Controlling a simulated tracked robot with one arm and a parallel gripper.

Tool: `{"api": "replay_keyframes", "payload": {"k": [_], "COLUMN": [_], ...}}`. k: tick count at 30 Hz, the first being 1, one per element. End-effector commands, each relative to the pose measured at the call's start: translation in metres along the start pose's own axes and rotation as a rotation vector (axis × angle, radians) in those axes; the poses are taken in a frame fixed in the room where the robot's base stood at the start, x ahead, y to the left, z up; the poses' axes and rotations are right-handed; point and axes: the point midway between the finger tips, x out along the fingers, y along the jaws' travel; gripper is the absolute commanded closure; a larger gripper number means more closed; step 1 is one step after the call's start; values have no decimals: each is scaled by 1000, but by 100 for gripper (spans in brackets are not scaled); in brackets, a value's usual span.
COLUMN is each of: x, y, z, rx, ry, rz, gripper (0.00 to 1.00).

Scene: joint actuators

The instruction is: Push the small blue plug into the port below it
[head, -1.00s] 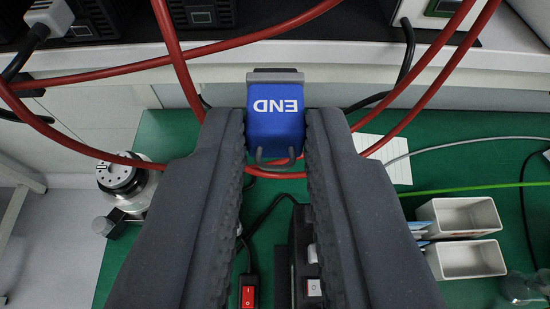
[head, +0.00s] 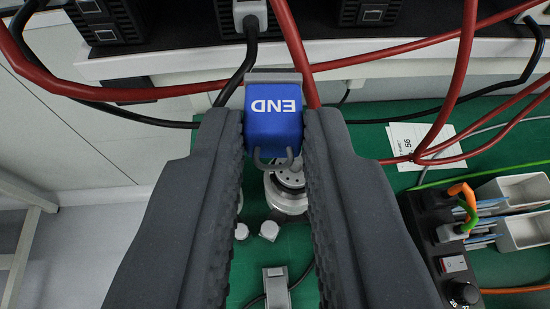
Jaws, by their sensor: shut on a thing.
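The small blue plug (head: 274,117) carries the word END, upside down in the head view. It has a grey edge at its far end and a thin grey loop at its near end. My gripper (head: 273,135) is shut on it, one dark ribbed finger on each side. The plug is held up in front of the shelf edge and above the green table. I cannot make out which opening is its port; no port shows clearly below the plug.
Red cables cross in front of the shelf (head: 170,68), close to the plug. A grey connector (head: 250,17) with a black cable hangs at the top. A round metal device (head: 287,190) stands beneath. A black switch box (head: 447,250) and white bins (head: 525,230) are at right.

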Motion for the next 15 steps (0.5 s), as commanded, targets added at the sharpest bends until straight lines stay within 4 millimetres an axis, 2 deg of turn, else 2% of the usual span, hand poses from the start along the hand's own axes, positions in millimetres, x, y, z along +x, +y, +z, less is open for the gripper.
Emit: {"api": "replay_keyframes", "payload": {"k": [1, 15], "x": [-2, -10], "y": [-13, -109], "z": [-2, 1], "rx": [-5, -5], "ry": [-1, -3], "rz": [-4, -3], "gripper": [100, 100]}}
